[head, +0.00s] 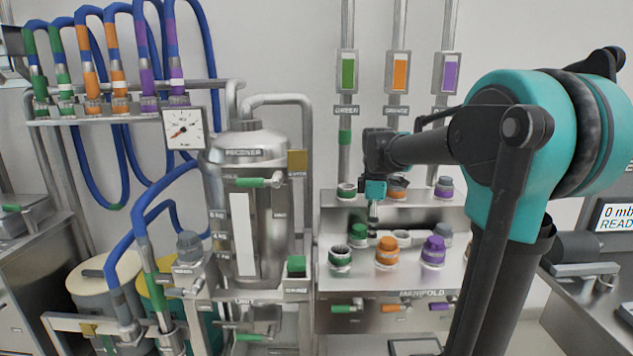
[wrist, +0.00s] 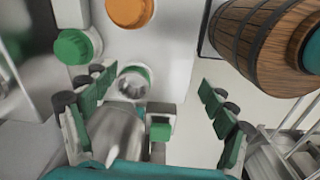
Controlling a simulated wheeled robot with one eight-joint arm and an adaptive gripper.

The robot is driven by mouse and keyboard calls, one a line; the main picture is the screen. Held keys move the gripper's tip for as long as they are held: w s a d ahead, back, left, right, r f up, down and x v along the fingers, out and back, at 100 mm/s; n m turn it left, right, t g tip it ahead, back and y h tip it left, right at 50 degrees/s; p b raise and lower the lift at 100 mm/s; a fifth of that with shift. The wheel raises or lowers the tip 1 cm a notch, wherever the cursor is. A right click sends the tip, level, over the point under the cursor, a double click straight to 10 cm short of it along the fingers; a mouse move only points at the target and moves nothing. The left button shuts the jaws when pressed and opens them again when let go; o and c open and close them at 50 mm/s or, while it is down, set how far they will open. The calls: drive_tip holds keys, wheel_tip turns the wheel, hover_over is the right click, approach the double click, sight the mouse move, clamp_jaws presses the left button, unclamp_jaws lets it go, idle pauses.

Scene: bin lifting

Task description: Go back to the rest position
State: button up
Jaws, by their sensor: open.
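My gripper (head: 374,208) is in front of the manifold panel (head: 335,217) in the head view, above the lower row of fittings and partly hidden behind my own arm. In the wrist view my gripper (wrist: 158,84) has its green-padded fingers spread wide with nothing held between them. The fingers are apart from the fittings beyond. An open metal port with a green ring (wrist: 134,80) shows between them, with a green cap (wrist: 76,46) and an orange cap (wrist: 130,12) farther up. No marker of a rest position shows.
The manifold shelf carries a green cap (head: 358,232), an orange cap (head: 387,250) and a purple cap (head: 433,250). A steel receiver tank (head: 250,210) stands left of the gripper. A wood-like rounded shape (wrist: 262,40) is close at upper right; its identity is unclear.

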drive_tip(key=s+d+f+m+t, duration=0.1)
drive_tip(key=s+f+m+t, duration=0.1)
drive_tip(key=s+f+m, duration=0.6)
drive_tip(key=s+d+f+m+t, duration=0.1)
drive_tip(key=s+d+f+m, duration=0.1)
drive_tip(key=s+f+m, duration=0.6)
drive_tip(key=s+f, duration=0.3)
drive_tip(key=s, duration=0.1)
drive_tip(key=shift+d+f+t, duration=0.3)
drive_tip(key=shift+t, duration=0.1)
drive_tip(key=shift+s, duration=0.1)
